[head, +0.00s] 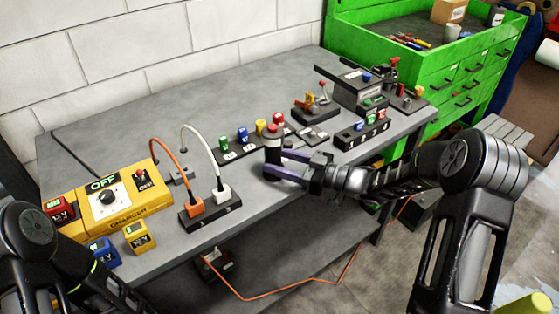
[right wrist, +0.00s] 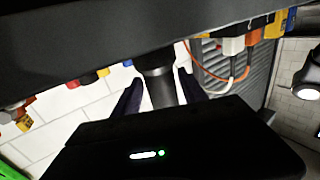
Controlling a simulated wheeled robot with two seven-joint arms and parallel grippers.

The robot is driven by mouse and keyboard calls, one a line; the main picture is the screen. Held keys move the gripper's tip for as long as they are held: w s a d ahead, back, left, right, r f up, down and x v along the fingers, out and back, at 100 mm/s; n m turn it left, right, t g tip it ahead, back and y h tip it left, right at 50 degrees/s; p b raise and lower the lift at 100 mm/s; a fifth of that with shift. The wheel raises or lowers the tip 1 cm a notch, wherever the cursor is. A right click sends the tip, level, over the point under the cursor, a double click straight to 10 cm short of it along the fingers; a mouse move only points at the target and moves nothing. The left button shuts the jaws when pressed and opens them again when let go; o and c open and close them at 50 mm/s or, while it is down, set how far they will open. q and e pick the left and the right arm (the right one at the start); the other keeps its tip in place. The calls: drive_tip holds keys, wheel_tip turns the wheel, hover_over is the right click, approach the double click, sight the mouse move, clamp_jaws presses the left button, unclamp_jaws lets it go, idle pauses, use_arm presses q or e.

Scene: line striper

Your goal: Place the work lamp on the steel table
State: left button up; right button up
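A dark upright cylinder with a reddish top (head: 272,142), which appears to be the work lamp, is at the front part of the steel table (head: 240,100). My right gripper (head: 275,163) has its purple fingers on both sides of its lower part. In the right wrist view the black cylinder (right wrist: 160,90) is between the fingertips; whether both press on it is unclear. Its base is close to the tabletop, but I cannot tell whether it rests there. My left arm shows at lower left, with its gripper out of view.
A yellow charger (head: 115,198) and a socket block with orange and white plugs (head: 210,210) stand to the left. Several coloured pieces (head: 250,138) are behind the cylinder. A small dark rack (head: 362,134) is to the right.

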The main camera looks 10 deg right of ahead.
drive_tip(key=shift+o, duration=1)
drive_tip(key=shift+r, duration=0.1)
drive_tip(key=shift+r+p, duration=0.25)
drive_tip(key=shift+p, duration=0.05)
drive_tip(key=b+v, duration=0.2)
drive_tip(key=v, duration=1)
drive_tip(key=shift+f, duration=0.15)
idle(1.0)
